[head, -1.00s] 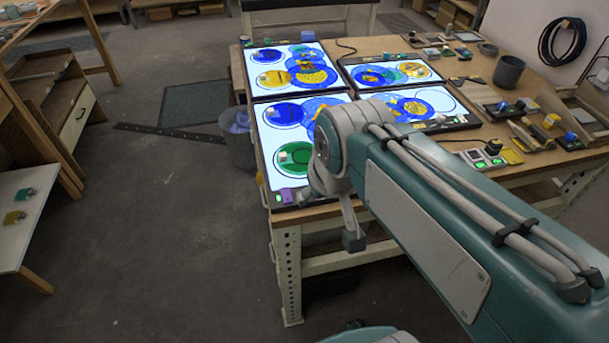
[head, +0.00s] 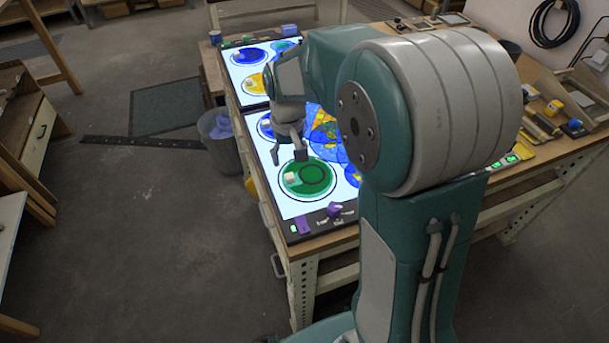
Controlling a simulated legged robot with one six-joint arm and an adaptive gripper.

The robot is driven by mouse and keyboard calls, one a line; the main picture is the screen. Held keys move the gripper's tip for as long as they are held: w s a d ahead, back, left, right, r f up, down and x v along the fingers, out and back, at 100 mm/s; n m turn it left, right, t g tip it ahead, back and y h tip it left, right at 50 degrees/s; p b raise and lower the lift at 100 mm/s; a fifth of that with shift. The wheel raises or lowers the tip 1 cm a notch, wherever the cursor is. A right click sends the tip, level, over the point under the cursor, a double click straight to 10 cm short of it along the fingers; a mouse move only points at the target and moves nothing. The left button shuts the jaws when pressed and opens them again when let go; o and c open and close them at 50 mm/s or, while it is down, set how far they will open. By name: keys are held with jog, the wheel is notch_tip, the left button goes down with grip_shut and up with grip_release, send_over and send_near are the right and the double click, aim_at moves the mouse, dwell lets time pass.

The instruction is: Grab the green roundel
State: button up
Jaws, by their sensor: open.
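The green roundel (head: 322,189) lies on the near lit panel (head: 285,207), close to the table's front left corner. It is a flat green disc with a dark ring drawn on it and a small pale block (head: 291,177) on its left side. My gripper (head: 288,158) is open and points down just beyond the roundel's far edge, with its fingers over the panel. I cannot tell how high it is above the glass. Nothing shows between the fingers. My arm hides the right part of the panel.
Blue roundels (head: 250,56) and a yellow roundel (head: 255,84) lie on the far left panel. A purple object (head: 334,210) sits on the near panel's front edge. A bin (head: 219,138) stands left of the table. Small blocks lie at the table's right.

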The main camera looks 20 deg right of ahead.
aim_at(288, 176)
jog(key=shift+d+f, duration=0.15)
jog(key=shift+f, duration=0.45)
jog(key=shift+d+f, duration=0.15)
jog(key=shift+f, duration=0.4)
jog(key=f, duration=0.3)
jog(key=a+f, duration=0.1)
jog(key=shift+w+a+f, duration=0.1)
jog(key=shift+w+f, duration=0.05)
jog(key=shift+w, duration=0.2)
jog(key=shift+f, duration=0.55)
jog(key=shift+d, duration=0.4)
jog(key=c, duration=0.8)
jog(key=shift+a, duration=0.1)
grip_shut()
jog(key=shift+a, duration=0.15)
